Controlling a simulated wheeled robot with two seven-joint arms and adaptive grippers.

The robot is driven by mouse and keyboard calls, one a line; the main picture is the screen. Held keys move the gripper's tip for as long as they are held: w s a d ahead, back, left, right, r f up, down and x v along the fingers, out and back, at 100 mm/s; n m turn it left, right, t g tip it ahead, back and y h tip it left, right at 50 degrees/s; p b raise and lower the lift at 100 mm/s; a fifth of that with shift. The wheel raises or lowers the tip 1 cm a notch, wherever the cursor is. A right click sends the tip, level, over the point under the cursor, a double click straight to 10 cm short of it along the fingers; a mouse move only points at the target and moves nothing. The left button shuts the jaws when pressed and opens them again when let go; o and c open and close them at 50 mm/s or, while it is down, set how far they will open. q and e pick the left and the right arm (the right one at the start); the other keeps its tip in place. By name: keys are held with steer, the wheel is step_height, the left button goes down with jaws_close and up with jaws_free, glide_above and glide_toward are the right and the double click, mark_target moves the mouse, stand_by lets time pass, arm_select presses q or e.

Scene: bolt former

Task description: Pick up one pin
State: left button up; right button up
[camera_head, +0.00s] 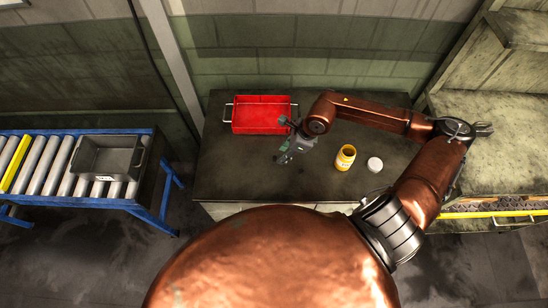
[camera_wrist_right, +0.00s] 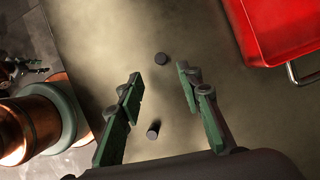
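The near pin (camera_wrist_right: 153,131) is lower in the picture, in the gap between the fingers as seen from the wrist. My right gripper (camera_wrist_right: 158,86) is open, with green finger pads apart and nothing between them that I can see held. In the head view my right gripper (camera_head: 283,140) hangs over the table, and I cannot make out the pins there. A small dark shape at the wrist view's left edge may be my left gripper.
The dark table (camera_head: 235,175) carries a red bin (camera_head: 261,127) at the back left, a yellow jar (camera_head: 345,158) and a white round lid (camera_head: 375,164). A grey tray (camera_head: 106,177) sits on the roller conveyor (camera_head: 45,165) at the left. The table's front left is clear.

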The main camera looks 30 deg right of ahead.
mark_target(276, 157)
steer(key=x, duration=0.5)
steer(key=shift+w+a+r, duration=0.15)
steer(key=shift+w, duration=0.25)
steer(key=shift+c, duration=0.2)
jaws_close()
